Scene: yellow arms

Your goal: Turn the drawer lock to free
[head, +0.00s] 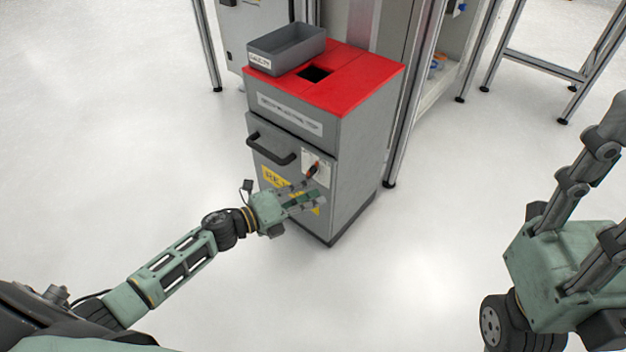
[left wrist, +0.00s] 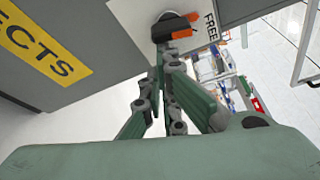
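The drawer lock (head: 312,170) is a dark knob with orange marks on a white plate, on the front of a grey cabinet (head: 355,150). In the left wrist view the lock (left wrist: 178,28) is at the top, beside the printed word FREE. My left gripper (head: 316,195) is just below the lock in the head view. In the left wrist view its fingers (left wrist: 163,58) converge close to the knob; whether they touch or grip it is unclear. My right gripper (head: 600,185) is at the right, far from the cabinet, its visible fingers apart and empty.
The cabinet has a black handle (head: 270,150) left of the lock and a yellow label (head: 270,178) below. Its red top (head: 360,80) carries a grey bin (head: 288,48) and a square opening. Metal-framed benches (head: 540,66) stand behind. The floor around the cabinet is clear.

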